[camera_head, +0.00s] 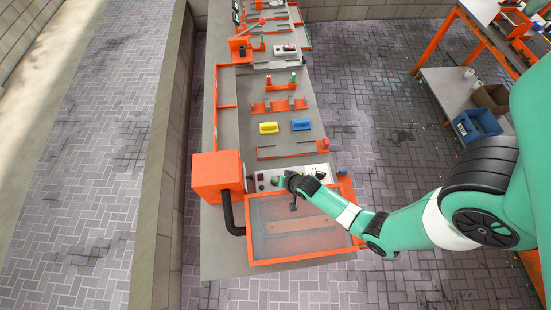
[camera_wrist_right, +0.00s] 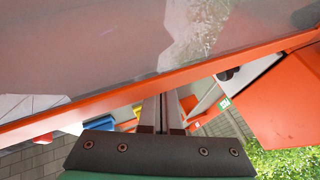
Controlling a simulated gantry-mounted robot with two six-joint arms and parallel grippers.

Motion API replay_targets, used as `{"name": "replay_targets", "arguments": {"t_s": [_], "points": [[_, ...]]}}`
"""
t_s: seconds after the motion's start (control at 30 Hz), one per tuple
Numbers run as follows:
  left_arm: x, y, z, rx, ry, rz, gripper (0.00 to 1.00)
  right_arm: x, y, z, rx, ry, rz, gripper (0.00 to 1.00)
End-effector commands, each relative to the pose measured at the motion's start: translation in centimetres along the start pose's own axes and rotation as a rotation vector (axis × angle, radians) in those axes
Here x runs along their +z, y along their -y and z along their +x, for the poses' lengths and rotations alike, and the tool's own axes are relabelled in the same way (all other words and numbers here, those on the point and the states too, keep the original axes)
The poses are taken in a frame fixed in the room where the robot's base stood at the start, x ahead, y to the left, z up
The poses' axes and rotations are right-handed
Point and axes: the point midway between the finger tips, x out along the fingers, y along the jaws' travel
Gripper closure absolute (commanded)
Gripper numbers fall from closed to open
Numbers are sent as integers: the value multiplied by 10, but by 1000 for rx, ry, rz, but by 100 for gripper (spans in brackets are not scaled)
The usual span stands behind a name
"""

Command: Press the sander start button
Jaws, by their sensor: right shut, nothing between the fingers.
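The sander stands at the near end of the bench, with an orange-framed grey bed (camera_head: 249,228) and a pale control panel (camera_head: 265,174) along its far edge. Small dark controls (camera_head: 260,182) show at the panel's left end. My right gripper (camera_head: 282,182) is low at the panel, just right of these controls, shut and empty. A bit of green shows by its tip; I cannot tell whether it is a button. The start button is not clearly visible, and contact cannot be told. In the right wrist view the fingers (camera_wrist_right: 166,108) are together beside the orange frame (camera_wrist_right: 150,88).
An orange box (camera_head: 216,172) with a black hose (camera_head: 229,214) stands left of the bed. Yellow (camera_head: 268,128) and blue (camera_head: 301,125) blocks and orange fixtures (camera_head: 278,105) lie farther along the bench. A shelf rack (camera_head: 460,90) stands at right.

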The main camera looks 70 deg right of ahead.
Motion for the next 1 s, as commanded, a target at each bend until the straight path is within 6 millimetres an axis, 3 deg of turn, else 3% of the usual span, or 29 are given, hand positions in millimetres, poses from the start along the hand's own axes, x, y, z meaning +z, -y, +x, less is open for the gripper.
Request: {"name": "replay_targets", "arguments": {"t_s": [0.03,0.33,1.0], "points": [[-8,0,8,0,0,0,50,-6,6,-9,-1,-1,0,100],[-26,0,29,0,0,0,50,-19,19,-32,-3,-3,1,100],[-26,0,28,0,0,0,50,-19,19,-31,-4,-4,1,100]]}}
